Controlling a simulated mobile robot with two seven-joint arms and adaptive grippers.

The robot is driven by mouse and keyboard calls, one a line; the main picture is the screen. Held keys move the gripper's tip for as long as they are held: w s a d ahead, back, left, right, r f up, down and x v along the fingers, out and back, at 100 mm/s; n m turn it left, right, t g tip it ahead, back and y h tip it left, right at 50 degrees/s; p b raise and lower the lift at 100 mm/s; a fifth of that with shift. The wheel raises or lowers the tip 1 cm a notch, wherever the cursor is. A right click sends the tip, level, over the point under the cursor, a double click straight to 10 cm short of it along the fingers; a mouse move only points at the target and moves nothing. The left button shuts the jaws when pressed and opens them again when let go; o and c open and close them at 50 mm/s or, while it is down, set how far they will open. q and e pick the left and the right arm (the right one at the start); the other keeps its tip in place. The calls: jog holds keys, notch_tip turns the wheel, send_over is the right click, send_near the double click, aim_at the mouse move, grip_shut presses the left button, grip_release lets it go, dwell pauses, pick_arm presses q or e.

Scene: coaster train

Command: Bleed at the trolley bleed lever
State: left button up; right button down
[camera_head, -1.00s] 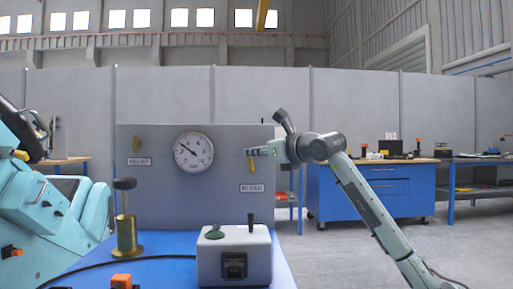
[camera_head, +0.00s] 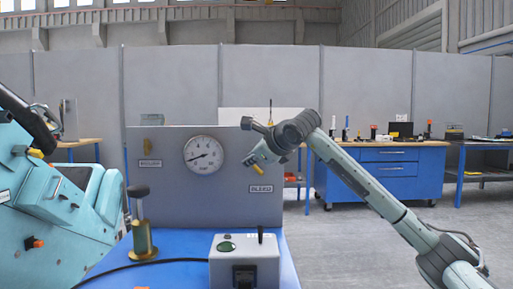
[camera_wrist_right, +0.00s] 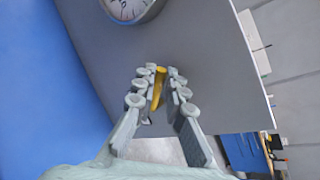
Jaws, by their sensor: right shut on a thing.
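The yellow bleed lever (camera_head: 258,170) is on the grey upright panel (camera_head: 225,205), just above a white label reading roughly "BLEED" (camera_head: 261,189). My right gripper (camera_head: 251,162) is at the lever, shut on it, and partly hides it. In the right wrist view the lever (camera_wrist_right: 158,85) lies between the fingers of my right gripper (camera_wrist_right: 157,74). The lever is tilted in the head view, its lower end to the right. A round gauge (camera_head: 204,154) is left of it on the panel, its needle pointing lower left. My left gripper is not in view.
A blue bench top (camera_head: 180,270) carries a brass post with a dark knob (camera_head: 142,235) and a grey control box (camera_head: 245,262). A teal machine (camera_head: 60,215) stands left. Open floor (camera_head: 350,240) lies right.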

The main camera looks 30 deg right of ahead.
jog(key=shift+w+a+f+n+g+h, duration=0.15)
jog(key=shift+a+f+n+g+h, duration=0.1)
jog(key=shift+n+g+h, duration=0.15)
jog(key=shift+w+a+f+n+g+h, duration=0.15)
jog(key=shift+a+n+g+h, duration=0.15)
jog(key=shift+n+g, duration=0.15)
jog(key=shift+w+a+f+n+g+h, duration=0.2)
jog(key=shift+a+f+n+g+h, duration=0.15)
jog(key=shift+f+n+g+h, duration=0.45)
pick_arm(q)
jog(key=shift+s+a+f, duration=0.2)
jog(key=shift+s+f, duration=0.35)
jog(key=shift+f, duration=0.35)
pick_arm(e)
jog(key=shift+w+a+f+n+g+h, duration=0.15)
jog(key=shift+f+n+g+h, duration=0.2)
jog(key=shift+n+h, duration=0.45)
jog(key=shift+f, duration=0.15)
jog(key=c, duration=1.9)
grip_release()
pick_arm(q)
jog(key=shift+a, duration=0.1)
pick_arm(e)
jog(key=shift+o, duration=0.2)
